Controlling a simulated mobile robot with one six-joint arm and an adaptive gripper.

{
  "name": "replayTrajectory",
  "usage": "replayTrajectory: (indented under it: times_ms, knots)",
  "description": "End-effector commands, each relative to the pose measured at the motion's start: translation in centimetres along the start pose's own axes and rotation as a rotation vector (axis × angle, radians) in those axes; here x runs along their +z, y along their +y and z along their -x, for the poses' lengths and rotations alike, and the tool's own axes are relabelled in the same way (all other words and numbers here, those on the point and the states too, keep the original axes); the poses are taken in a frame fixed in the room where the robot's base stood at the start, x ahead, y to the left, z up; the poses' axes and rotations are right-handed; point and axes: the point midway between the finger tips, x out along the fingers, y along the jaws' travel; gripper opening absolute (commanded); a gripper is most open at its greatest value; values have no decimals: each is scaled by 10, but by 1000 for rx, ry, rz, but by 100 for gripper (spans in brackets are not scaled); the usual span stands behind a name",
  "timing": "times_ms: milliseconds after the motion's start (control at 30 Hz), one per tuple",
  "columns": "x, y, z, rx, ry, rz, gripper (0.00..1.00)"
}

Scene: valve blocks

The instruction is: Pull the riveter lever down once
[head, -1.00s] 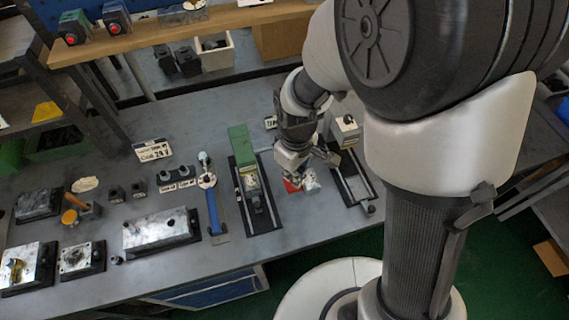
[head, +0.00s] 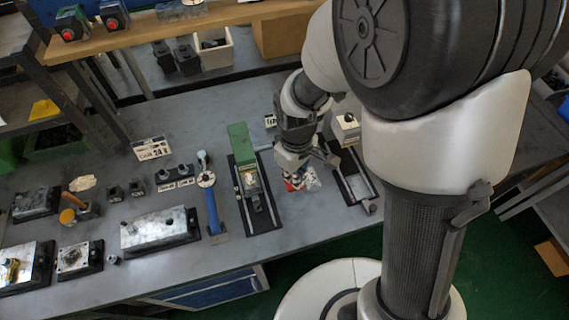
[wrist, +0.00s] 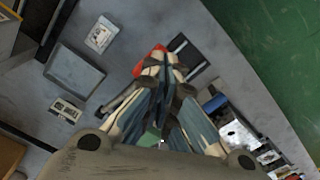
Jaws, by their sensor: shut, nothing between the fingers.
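My gripper (head: 300,182) hangs over the bench between the green-topped device and the right-hand fixture. Its fingers are shut with nothing between them. In the wrist view the closed fingertips (wrist: 163,65) point at a small red part (wrist: 150,60), which the fingers partly hide. The red part (head: 291,184) also shows beside the fingertips in the head view. I cannot tell whether it belongs to the riveter lever, or whether the fingers touch it. A green-topped device (head: 239,143) on a long black base stands just left of my gripper. No lever can be made out clearly.
A fixture with a pale block (head: 345,128) on a dark base stands to the right. A blue bar (head: 212,210) and a metal box (head: 158,230) lie to the left. A shelf (head: 190,30) crosses the back. The bench's front edge is near.

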Motion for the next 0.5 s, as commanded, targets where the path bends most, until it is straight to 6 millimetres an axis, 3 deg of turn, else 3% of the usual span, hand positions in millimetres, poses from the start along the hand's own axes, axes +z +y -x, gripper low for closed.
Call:
replayTrajectory:
  times_ms: [500]
  knots:
    - [0, 0, -40, 0, 1, 0, 0]
